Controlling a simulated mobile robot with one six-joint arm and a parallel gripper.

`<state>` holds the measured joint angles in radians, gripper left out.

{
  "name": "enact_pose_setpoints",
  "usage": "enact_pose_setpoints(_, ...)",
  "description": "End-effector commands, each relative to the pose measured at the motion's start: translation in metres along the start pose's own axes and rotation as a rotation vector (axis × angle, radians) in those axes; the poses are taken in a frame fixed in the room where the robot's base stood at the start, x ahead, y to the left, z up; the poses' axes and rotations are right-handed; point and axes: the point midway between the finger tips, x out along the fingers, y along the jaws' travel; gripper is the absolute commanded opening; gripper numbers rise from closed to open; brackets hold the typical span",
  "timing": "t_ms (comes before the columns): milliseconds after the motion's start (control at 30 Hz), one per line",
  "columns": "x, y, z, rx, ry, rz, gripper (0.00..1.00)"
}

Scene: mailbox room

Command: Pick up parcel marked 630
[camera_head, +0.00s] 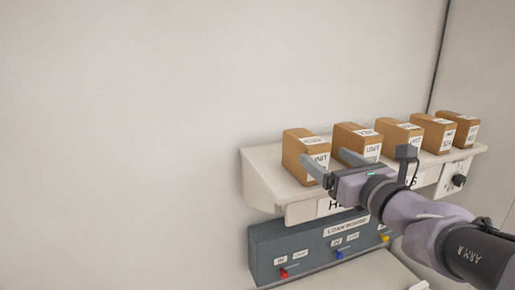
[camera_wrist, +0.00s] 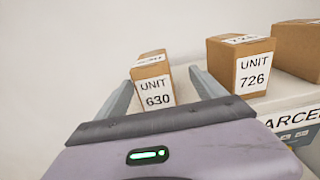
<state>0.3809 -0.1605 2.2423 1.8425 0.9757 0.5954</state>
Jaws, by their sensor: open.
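The parcel marked 630 (camera_wrist: 155,92) is a brown box with a white "UNIT 630" label, upright in the wrist view. It appears to be the leftmost box (camera_head: 293,147) on the shelf in the head view. My gripper (camera_wrist: 161,76) is open and empty, with one finger on each side of this parcel in the wrist view. In the head view my gripper (camera_head: 332,160) reaches in from the right, at the front of the leftmost box, covering part of its label. I cannot tell how far the fingertips reach along its sides.
The parcel marked 726 (camera_wrist: 240,66) stands close to the right of my right finger. Several boxes line the pale shelf (camera_head: 260,178). A blue-grey panel (camera_head: 262,262) with coloured switches is below it. The wall is behind; open space lies left.

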Motion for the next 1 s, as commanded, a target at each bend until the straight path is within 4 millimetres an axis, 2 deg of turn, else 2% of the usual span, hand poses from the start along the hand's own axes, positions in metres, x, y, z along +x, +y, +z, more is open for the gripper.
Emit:
enact_pose_setpoints(33,0.009,0.001,0.001,-0.001,0.001,0.003,0.80)
enact_pose_setpoints(233,0.032,0.001,0.000,0.000,0.002,0.002,0.80)
enact_pose_setpoints(433,0.070,0.004,-0.002,-0.002,0.002,0.002,0.80)
enact_pose_setpoints(533,0.076,0.003,-0.003,-0.003,0.000,0.001,0.80)
enact_pose_setpoints(700,0.075,0.003,-0.003,-0.004,0.000,0.000,0.80)
enact_pose_setpoints(1000,0.075,0.003,-0.004,-0.004,0.000,0.000,0.21)
